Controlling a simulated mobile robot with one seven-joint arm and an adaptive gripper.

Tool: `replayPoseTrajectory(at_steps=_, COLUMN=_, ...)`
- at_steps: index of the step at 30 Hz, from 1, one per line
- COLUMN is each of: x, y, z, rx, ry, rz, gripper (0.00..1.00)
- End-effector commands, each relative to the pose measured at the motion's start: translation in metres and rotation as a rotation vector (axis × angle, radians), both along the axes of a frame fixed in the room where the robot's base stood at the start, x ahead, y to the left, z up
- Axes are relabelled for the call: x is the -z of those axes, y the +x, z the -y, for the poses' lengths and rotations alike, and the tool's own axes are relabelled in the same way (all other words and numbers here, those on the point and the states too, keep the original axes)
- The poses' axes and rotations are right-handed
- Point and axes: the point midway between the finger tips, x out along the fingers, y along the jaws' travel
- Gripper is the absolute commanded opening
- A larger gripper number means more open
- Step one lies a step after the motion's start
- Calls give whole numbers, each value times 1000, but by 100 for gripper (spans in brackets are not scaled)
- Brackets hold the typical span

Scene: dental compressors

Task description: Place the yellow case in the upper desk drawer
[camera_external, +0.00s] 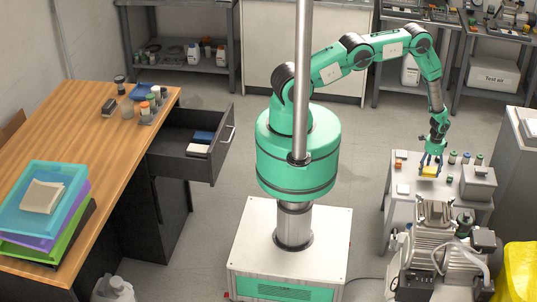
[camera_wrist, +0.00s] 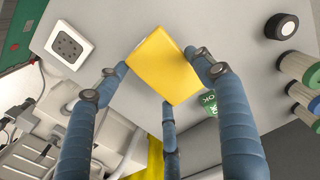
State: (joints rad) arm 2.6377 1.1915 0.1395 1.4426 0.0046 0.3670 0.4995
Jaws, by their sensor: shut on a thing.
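The yellow case (camera_external: 429,171) is at the small white side table on the right. My gripper (camera_external: 431,164) is over that table with its fingers around the case. In the wrist view the yellow case (camera_wrist: 164,65) sits between the blue fingers of my gripper (camera_wrist: 165,80), which is shut on it. I cannot tell whether the case still touches the table top. The upper desk drawer (camera_external: 185,145) is pulled open under the wooden desk at the left. It holds a blue item (camera_external: 203,137) and a white item (camera_external: 198,150), with bare floor showing around them.
The wooden desk (camera_external: 110,150) carries stacked trays (camera_external: 40,205) and several small bottles (camera_external: 147,105). A grey box (camera_external: 478,180) and small bottles (camera_external: 466,158) share the side table (camera_external: 412,210). A compressor (camera_external: 437,245) stands in front of it. Open floor lies between desk and base.

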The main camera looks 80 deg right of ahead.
Motion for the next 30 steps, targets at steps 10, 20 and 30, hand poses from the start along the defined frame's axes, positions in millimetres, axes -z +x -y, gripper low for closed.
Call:
replayPoseTrajectory(at_steps=10, x=17, y=1, z=-1, rx=0, ry=1, rz=2, gripper=40)
replayPoseTrajectory(at_steps=20, x=36, y=0, z=0, rx=0, ry=0, rz=0, gripper=40)
replayPoseTrajectory(at_steps=30, x=38, y=0, z=0, rx=0, ry=0, rz=0, gripper=40)
